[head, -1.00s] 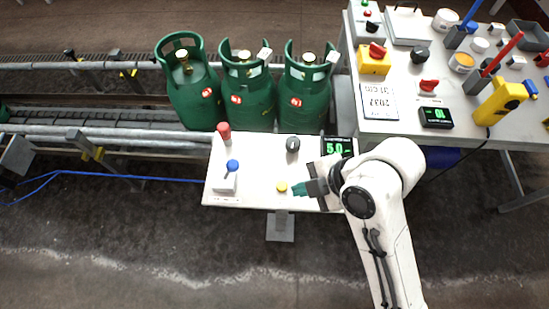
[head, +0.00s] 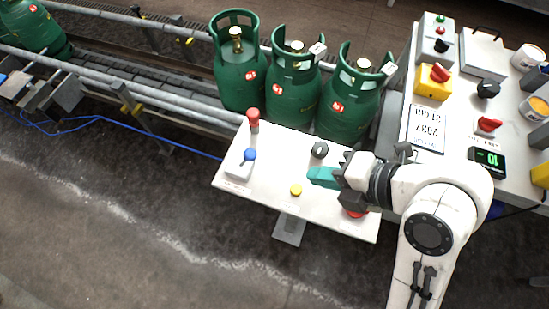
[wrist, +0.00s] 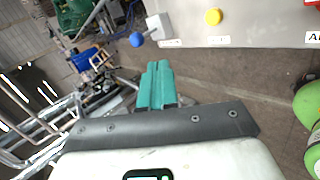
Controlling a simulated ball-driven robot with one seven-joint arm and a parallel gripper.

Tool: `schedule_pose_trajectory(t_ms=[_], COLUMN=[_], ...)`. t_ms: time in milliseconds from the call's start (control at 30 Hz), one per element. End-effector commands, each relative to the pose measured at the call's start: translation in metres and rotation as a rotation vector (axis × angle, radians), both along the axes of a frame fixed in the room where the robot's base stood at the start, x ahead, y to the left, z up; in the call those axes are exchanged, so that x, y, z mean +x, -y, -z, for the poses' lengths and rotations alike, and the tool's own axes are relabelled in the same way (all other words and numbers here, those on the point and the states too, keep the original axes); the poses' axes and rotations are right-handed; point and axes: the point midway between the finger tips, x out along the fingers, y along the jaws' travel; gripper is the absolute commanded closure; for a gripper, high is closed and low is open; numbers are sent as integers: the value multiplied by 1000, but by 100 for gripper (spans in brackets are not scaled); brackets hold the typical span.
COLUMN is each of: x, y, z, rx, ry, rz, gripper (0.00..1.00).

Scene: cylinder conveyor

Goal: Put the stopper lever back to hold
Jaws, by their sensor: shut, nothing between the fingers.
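The white control panel (head: 262,186) stands in front of the conveyor in the head view. At its left end a blue-balled lever (head: 249,155) rises from a small white box (head: 239,164). Behind it stands a red-topped post (head: 253,117). No readable label shows which one is the stopper lever. My gripper (head: 321,177), with teal fingers, is shut and empty above the panel, right of the blue lever and apart from it. In the wrist view my shut fingers (wrist: 156,84) point toward the blue ball (wrist: 137,39), with a gap between.
The panel also carries a yellow button (head: 296,190), a black knob (head: 319,149) and a red button (head: 356,212) beneath my wrist. Several green gas cylinders (head: 291,92) stand on the conveyor behind. A crowded side table (head: 455,125) is at right.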

Motion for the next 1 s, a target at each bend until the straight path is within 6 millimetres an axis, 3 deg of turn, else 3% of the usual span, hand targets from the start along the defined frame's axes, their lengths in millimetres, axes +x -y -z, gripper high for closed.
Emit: schedule_pose_trajectory(t_ms=[167,633,800,1000], x=[5,37,49,56], y=[-8,-66,-87,-98], z=[11,66,61,60], rx=[1,-1,-1,-1], ry=[-3,-5,0,-2], rz=[-2,-1,-1,1], gripper=[100,100,100,100])
